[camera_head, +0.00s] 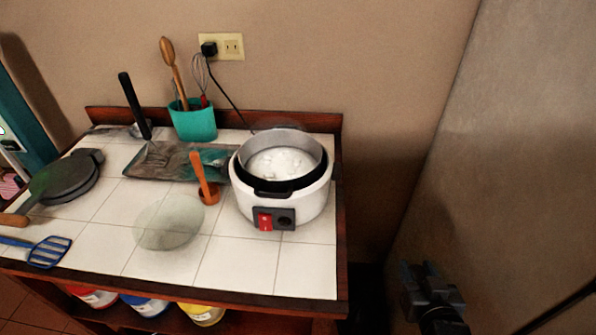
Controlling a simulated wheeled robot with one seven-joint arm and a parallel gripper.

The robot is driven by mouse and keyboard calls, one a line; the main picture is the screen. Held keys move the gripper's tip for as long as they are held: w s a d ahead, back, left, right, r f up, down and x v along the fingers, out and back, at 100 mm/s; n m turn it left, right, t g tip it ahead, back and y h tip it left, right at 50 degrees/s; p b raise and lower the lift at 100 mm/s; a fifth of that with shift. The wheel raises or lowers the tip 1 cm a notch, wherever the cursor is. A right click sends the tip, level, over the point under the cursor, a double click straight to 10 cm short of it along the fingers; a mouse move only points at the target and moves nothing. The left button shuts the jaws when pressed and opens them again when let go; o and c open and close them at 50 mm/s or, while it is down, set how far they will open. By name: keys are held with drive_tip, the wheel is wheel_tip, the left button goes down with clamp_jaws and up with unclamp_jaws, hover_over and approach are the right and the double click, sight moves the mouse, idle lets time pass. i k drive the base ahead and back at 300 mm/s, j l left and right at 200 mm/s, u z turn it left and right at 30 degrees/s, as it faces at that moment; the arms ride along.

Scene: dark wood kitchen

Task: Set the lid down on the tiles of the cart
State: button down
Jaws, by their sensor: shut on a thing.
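A clear, round glass lid (170,222) lies on the white tiles (218,268) of the cart, left of and in front of the white rice cooker (262,206). The tile lines show through it. The cooker is uncovered and its pot (318,152) holds something white. A dark, blocky part at the lower right, over the floor side of the cart, looks like my gripper (420,272). It is well apart from the lid. Its fingertips are too dark and small to read, and nothing held can be made out.
Behind are a metal tray (175,163) and a teal utensil holder (194,123). A dark round pan (66,180) and blue spatula (48,252) are at left. The front tiles are clear. A grey panel (505,150) rises at right.

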sight(120, 225)
drive_tip(key=k+j+z, duration=0.1)
drive_tip(key=k+j, duration=0.15)
drive_tip(key=j, duration=0.2)
drive_tip(key=k+j, duration=0.4)
drive_tip(key=j, duration=0.35)
drive_tip(key=k+j, duration=0.1)
drive_tip(key=j, duration=0.35)
drive_tip(key=k+j, duration=0.1)
drive_tip(key=j, duration=0.35)
drive_tip(key=k+j, duration=0.1)
drive_tip(key=j, duration=0.35)
